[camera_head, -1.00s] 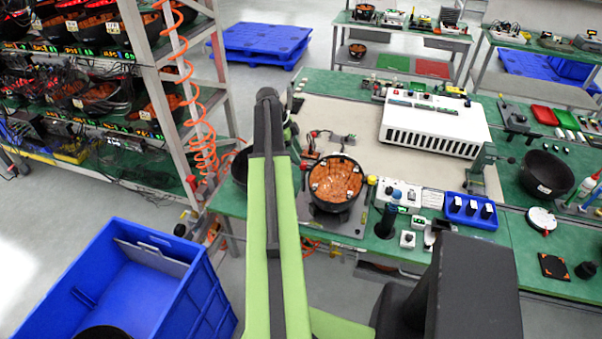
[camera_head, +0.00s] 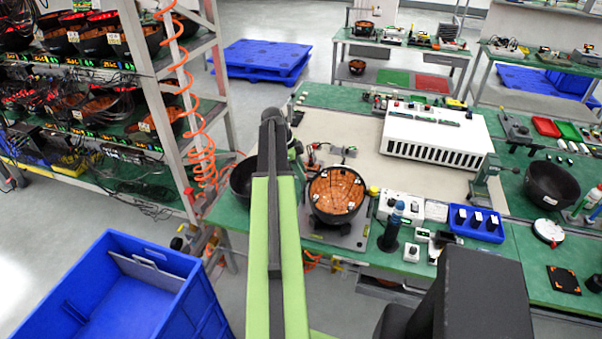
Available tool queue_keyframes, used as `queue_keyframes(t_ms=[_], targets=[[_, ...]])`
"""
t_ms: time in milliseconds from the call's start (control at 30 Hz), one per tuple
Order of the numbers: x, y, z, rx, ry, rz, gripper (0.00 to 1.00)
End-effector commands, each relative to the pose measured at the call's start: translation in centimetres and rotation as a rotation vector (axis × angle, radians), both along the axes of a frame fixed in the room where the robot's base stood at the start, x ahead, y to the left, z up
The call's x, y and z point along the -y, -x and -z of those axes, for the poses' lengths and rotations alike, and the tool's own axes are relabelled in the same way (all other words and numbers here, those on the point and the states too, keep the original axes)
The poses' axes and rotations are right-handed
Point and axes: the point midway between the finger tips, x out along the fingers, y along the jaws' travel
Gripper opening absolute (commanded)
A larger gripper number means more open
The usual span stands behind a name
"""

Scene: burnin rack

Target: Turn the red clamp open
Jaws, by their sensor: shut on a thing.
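A round black-walled fixture (camera_head: 337,212) with a copper-brown inner face and several white lugs sits on a grey plate on the green bench. A small red piece, which looks like the red clamp (camera_head: 305,178), shows at the left rim of this fixture. It is mostly hidden by my arm. My gripper (camera_head: 299,166) is at the end of my green and black arm, close beside the fixture's left side. It is shut on what appears to be the red clamp. The fingertips are too small and covered to see clearly, so I cannot tell the clamp's angle.
A dark bowl (camera_head: 241,181) stands left of my arm. A dark blue-topped post (camera_head: 390,232), white boxes and a blue tray (camera_head: 476,229) stand right of the fixture. A white vented unit (camera_head: 437,135) is behind. A blue crate (camera_head: 150,290) and a rack stand at left.

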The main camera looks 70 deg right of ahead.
Motion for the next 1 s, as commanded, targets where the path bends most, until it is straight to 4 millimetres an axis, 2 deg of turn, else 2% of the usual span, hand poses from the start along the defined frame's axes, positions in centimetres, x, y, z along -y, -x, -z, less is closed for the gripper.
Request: queue_keyframes(t_ms=[367,1000], targets=[[-0.25,0.09,0.06,0.001,-0.010,-0.077,0.00],[-0.63,0.43,0.05,-0.002,-0.009,-0.638,0.00]])
